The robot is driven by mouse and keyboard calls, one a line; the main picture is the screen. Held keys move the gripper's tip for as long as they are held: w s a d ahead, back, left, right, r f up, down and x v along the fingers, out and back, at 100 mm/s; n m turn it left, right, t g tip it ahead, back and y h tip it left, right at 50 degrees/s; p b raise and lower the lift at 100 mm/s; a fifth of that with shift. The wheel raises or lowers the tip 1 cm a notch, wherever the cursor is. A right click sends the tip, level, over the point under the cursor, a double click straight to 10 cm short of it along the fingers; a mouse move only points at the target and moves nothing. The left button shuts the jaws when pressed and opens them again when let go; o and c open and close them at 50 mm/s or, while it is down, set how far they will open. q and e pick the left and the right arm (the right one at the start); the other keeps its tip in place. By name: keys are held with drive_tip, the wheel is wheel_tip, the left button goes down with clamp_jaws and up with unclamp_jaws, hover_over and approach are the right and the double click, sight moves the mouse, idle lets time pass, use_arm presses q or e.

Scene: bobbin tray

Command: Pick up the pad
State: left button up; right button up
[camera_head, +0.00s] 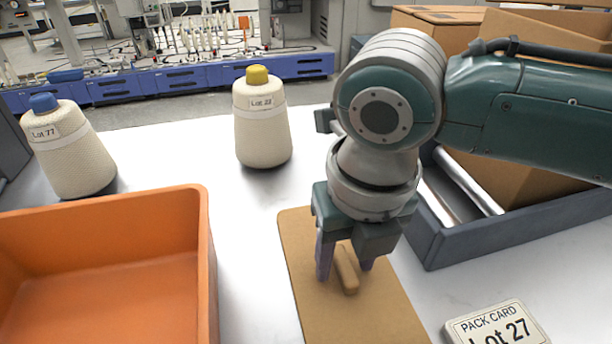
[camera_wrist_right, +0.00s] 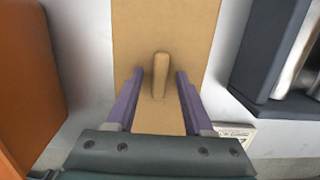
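The pad (camera_head: 298,234) is a flat tan board lying on the white table, with a raised tan grip bar (camera_head: 346,270) on its top. It also shows in the right wrist view (camera_wrist_right: 190,30), with the bar (camera_wrist_right: 160,76) between my fingers. My right gripper (camera_head: 345,272) is open, pointing down, with one purple finger on each side of the bar. In the right wrist view a gap shows between the bar and each finger of the gripper (camera_wrist_right: 160,85). My arm hides part of the pad's far edge. My left gripper is not in view.
An orange bin (camera_head: 205,270) stands left of the pad. A dark grey tray (camera_head: 432,245) with metal rollers and a cardboard box is at the right. A "Lot 27" pack card (camera_head: 496,326) lies front right. Two yarn cones (camera_head: 262,125) (camera_head: 75,155) stand behind.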

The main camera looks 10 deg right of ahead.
clamp_jaws()
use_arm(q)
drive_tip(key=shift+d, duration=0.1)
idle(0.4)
use_arm(e)
drive_tip(key=shift+r, duration=0.15)
